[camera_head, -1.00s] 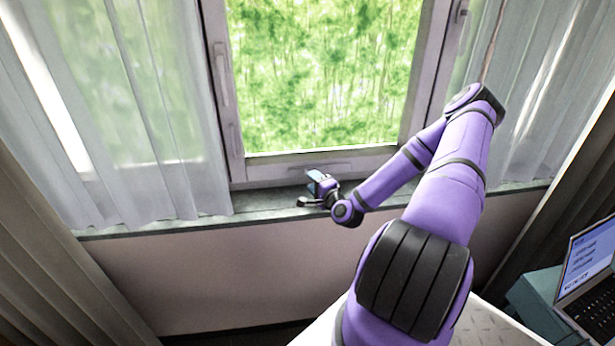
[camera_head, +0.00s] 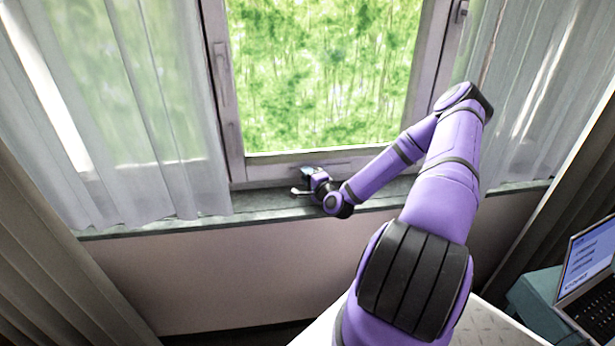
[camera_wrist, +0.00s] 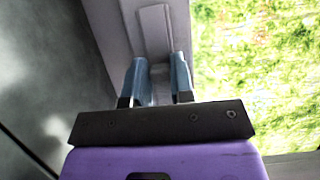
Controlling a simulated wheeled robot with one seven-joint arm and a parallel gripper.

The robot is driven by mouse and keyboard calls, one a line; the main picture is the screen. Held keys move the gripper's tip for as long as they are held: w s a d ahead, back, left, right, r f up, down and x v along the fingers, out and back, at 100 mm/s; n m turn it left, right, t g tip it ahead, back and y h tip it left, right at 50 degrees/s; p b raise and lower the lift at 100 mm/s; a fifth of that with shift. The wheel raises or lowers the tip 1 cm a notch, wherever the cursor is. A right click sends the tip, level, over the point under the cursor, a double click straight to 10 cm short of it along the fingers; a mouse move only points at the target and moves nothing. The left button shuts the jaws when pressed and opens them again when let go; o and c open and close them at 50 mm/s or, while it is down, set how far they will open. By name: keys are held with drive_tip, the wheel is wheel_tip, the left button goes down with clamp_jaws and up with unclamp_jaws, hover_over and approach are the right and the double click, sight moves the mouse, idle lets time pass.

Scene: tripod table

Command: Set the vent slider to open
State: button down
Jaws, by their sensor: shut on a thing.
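The vent (camera_head: 340,168) is a pale strip on the window's bottom frame rail. In the wrist view its plate (camera_wrist: 155,32) runs along the frame beyond my fingertips. My gripper (camera_head: 306,176) is at the left end of this strip, just above the sill. In the wrist view my gripper (camera_wrist: 161,70) has its two blue-grey fingers shut on a small grey piece, the vent slider (camera_wrist: 160,73). The fingers hide most of the slider, and its exact setting cannot be read.
The stone sill (camera_head: 260,208) runs below the window. A sheer curtain (camera_head: 150,150) hangs left of my gripper, and another (camera_head: 540,110) hangs at the right. A laptop (camera_head: 590,265) stands at the lower right. The sill left of my gripper is clear up to the curtain.

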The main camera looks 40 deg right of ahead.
sight(327, 168)
drive_tip(key=s+d, duration=0.1)
drive_tip(key=d, duration=0.1)
drive_tip(key=s+d, duration=0.2)
drive_tip(key=d, duration=0.1)
drive_tip(key=s+d, duration=0.2)
drive_tip(key=shift+d, duration=0.2)
drive_tip(key=c, duration=1)
unclamp_jaws()
drive_tip(key=shift+d, duration=0.1)
drive_tip(key=shift+c, duration=0.2)
drive_tip(key=s, duration=0.3)
drive_tip(key=s+a, duration=0.1)
drive_tip(key=s, duration=0.3)
drive_tip(key=s+a, duration=0.1)
drive_tip(key=s, duration=0.2)
drive_tip(key=shift+s, duration=0.35)
drive_tip(key=shift+a, duration=0.1)
